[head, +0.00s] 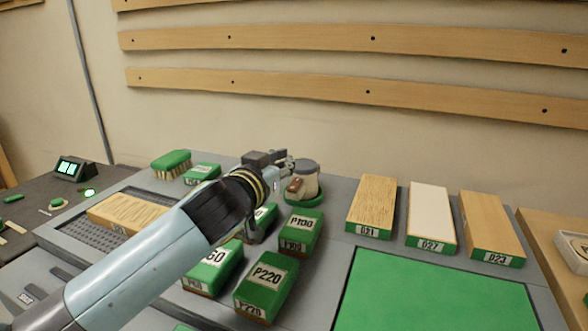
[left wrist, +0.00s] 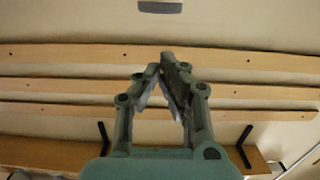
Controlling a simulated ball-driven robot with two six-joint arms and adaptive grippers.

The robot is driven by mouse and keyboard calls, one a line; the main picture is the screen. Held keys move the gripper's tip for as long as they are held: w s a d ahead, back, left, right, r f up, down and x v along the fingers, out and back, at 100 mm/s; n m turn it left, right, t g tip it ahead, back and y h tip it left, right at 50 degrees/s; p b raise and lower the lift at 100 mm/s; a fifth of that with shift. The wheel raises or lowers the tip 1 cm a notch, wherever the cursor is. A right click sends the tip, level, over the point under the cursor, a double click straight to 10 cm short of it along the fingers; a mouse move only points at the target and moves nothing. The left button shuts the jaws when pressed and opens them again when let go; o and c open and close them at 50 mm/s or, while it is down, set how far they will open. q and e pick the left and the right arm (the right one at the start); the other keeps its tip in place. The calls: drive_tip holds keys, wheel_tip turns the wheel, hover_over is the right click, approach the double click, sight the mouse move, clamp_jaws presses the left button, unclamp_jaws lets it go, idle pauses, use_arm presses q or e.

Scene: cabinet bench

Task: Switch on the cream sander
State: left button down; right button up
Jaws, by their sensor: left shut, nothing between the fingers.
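The cream sander (head: 309,184) stands upright on a green pad in the middle of the bench, with a grey cap on top and a brown part on its left side. My left gripper (head: 289,163) comes in from the left and is close beside the sander's upper left side. I cannot tell whether it touches it. In the left wrist view the fingertips (left wrist: 168,66) meet with nothing between them, and the sander is not seen there. The sander's switch cannot be made out clearly. My right gripper is not in view.
Green blocks marked P100 (head: 300,230) and P220 (head: 267,284) lie near the arm. A green brush (head: 171,162) is at the back left. Wooden rails (head: 340,41) cross the wall.

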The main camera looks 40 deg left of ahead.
use_arm(q)
hover_over(294, 184)
drive_tip(key=shift+f, duration=0.2)
wheel_tip(294, 184, down, 3)
drive_tip(key=shift+f+b, duration=0.1)
drive_tip(key=shift+b, duration=0.2)
drive_tip(key=shift+f, duration=0.5)
